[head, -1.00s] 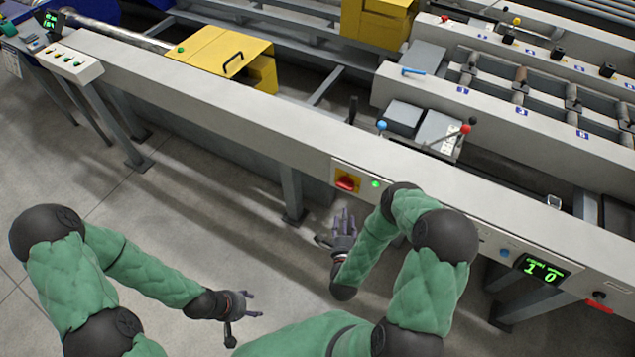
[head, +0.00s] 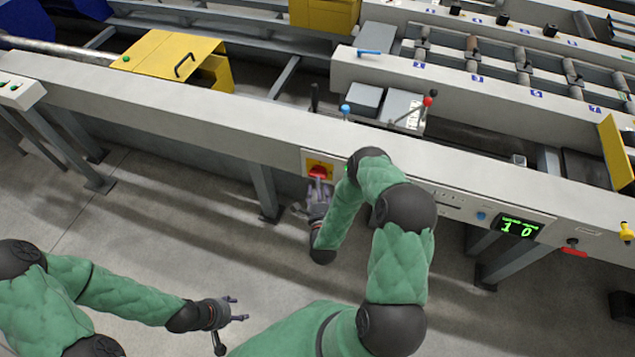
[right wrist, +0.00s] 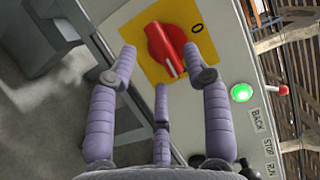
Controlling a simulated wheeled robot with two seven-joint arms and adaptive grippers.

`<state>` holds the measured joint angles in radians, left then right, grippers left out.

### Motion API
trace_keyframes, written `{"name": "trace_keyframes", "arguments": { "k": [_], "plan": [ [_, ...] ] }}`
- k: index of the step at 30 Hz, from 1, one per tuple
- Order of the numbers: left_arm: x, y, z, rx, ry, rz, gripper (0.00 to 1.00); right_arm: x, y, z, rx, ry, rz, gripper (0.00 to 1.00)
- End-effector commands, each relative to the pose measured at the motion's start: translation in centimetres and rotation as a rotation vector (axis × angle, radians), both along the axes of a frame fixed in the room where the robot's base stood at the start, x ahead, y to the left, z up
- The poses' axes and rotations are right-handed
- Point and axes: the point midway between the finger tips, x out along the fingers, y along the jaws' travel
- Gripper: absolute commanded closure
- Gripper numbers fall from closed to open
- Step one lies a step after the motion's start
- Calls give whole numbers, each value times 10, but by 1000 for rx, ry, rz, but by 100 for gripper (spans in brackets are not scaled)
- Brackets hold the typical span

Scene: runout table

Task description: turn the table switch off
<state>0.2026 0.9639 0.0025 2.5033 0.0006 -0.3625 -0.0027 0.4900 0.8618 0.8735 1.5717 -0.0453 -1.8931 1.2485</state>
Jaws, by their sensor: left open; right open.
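The table switch is a red rotary knob (right wrist: 168,48) on a yellow plate (right wrist: 150,72), with a "0" mark at the plate's right in the right wrist view. The knob's white line points down, away from the "0". In the head view the red knob (head: 318,171) sits on the table's front face. My right gripper (right wrist: 158,62) is open, its fingers spread on either side of the knob, and contact cannot be told. It also shows in the head view (head: 318,190), just below the knob. My left gripper (head: 236,308) is open and empty over the floor.
A lit green lamp (right wrist: 242,92) and a small red lever (right wrist: 282,89) are beside the switch plate, near BACK, STOP and RUN labels. A counter display (head: 517,227) is further right on the face. Floor (head: 170,230) left of my right arm is clear.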

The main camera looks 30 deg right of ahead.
Motion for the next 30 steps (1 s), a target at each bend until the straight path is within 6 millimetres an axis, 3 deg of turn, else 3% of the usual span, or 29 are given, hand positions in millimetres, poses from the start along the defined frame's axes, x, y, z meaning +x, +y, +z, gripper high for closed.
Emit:
{"name": "trace_keyframes", "arguments": {
  "k": [6, 18, 23, 24, 30],
  "plan": [
    [0, 0, -6, 0, 0, 0, 44, 22, -11, 0, 0, -1, 0, 51],
    [0, 0, -6, 0, 0, 0, 44, 27, -14, 0, 0, 1, 0, 51],
    [0, 0, -6, 0, 0, 0, 44, 27, -14, 0, 0, 1, 0, 96],
    [0, 0, -6, 0, 0, 0, 44, 27, -14, 0, 0, 1, 0, 100],
    [0, 0, -6, 0, 0, 0, 44, 27, -14, 0, -2, 4, 0, 100]
  ]
}}
